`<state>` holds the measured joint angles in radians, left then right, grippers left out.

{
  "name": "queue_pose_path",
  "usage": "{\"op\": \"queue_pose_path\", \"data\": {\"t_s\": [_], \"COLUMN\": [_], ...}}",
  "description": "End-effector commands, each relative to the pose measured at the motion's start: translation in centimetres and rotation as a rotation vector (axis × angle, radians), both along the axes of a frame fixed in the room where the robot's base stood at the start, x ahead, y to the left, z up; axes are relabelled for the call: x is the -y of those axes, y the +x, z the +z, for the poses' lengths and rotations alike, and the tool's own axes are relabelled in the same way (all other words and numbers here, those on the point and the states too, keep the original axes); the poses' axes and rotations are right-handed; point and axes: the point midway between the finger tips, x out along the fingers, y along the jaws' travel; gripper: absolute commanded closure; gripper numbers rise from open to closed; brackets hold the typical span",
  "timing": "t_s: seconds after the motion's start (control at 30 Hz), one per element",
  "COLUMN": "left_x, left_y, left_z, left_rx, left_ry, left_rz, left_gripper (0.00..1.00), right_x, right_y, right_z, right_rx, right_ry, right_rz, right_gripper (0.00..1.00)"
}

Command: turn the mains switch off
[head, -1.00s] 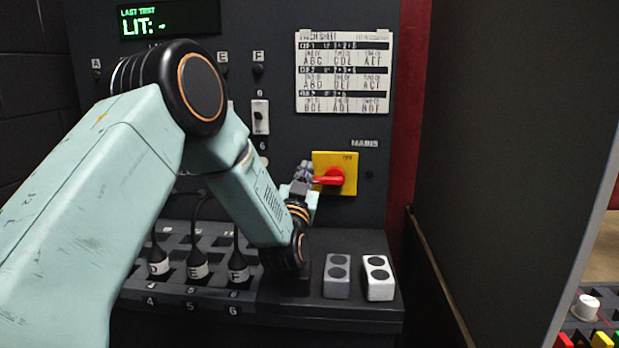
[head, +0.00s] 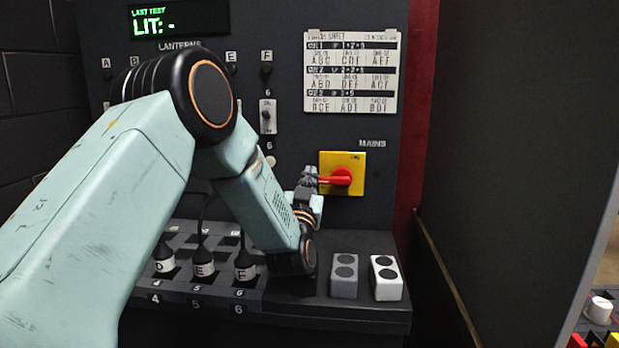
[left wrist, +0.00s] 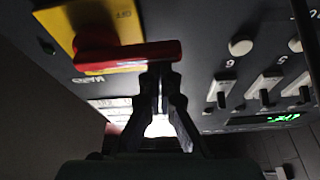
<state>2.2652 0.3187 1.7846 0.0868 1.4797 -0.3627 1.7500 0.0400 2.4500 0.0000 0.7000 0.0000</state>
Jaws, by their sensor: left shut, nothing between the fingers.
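The mains switch is a red rotary handle (head: 338,180) on a yellow plate (head: 355,161), under the word MAINS on the dark panel. In the head view the handle lies about level, its end pointing left. My left gripper (head: 311,177) is shut and empty, with its fingertips at the left end of the handle. In the left wrist view the red handle (left wrist: 128,56) crosses in front of the yellow plate (left wrist: 118,17). The shut fingertips (left wrist: 160,72) are at or just beside its end; I cannot tell whether they touch. My right gripper is not in view.
A white cue sheet (head: 350,72) hangs above the switch. A grey block (head: 344,284) and a white block (head: 386,286) stand on the ledge below. Labelled plugs (head: 203,264) sit at lower left. A dark wall (head: 510,130) closes the right side.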

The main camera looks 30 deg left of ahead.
Motion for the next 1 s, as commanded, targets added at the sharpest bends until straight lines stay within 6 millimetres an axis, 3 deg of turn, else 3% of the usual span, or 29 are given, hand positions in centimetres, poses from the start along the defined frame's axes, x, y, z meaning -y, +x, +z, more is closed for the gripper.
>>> {"op": "queue_pose_path", "data": {"t_s": [0.17, 0.7, 1.0], "left_x": [0.0, 0.0, 0.1], "left_y": [0.0, -0.1, -0.1], "left_z": [0.3, 9.1, 10.1], "left_rx": [-0.003, 0.002, 0.0], "left_ry": [-0.001, 0.0, 0.0], "left_rz": [0.0, 0.0, 0.0], "left_gripper": [1.0, 1.0, 1.0], "right_x": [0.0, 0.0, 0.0], "right_y": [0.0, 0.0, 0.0], "right_z": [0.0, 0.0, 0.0], "right_rx": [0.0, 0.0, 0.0], "right_ry": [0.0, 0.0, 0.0], "right_rz": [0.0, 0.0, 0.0], "right_gripper": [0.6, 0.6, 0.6]}}
